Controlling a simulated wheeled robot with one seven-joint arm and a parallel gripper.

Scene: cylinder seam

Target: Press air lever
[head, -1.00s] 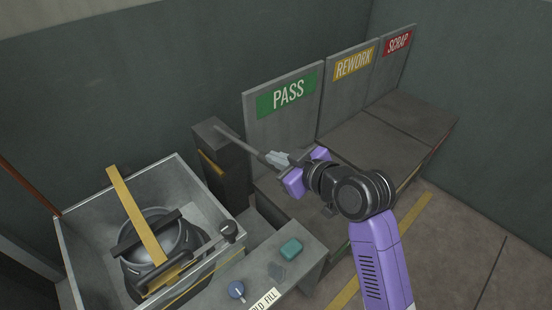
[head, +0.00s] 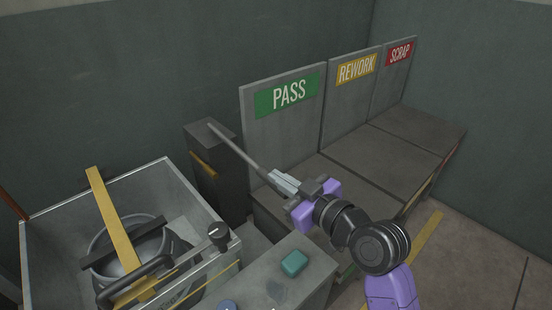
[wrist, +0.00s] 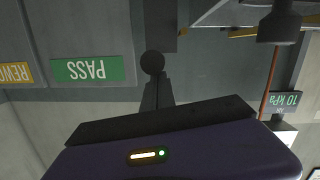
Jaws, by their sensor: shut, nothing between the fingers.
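A thin grey rod (head: 238,150), which looks like the air lever, runs from the top of a dark post (head: 209,165) down and right to my gripper. My gripper (head: 283,181) is shut, with its light grey fingers at the rod's lower right end. I cannot tell whether they touch the rod or only overlap it in the picture. In the wrist view, a round dark knob (wrist: 152,62) on a tapering stalk stands beyond my gripper's dark body. My fingertips are not clear there.
An open grey tank (head: 190,195) with a yellow bar (head: 120,226) stands at left. A ledge (head: 262,268) with a teal button (head: 294,263) lies below the gripper. The PASS panel (head: 283,110) stands behind, and the bench bays (head: 395,145) at right are empty.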

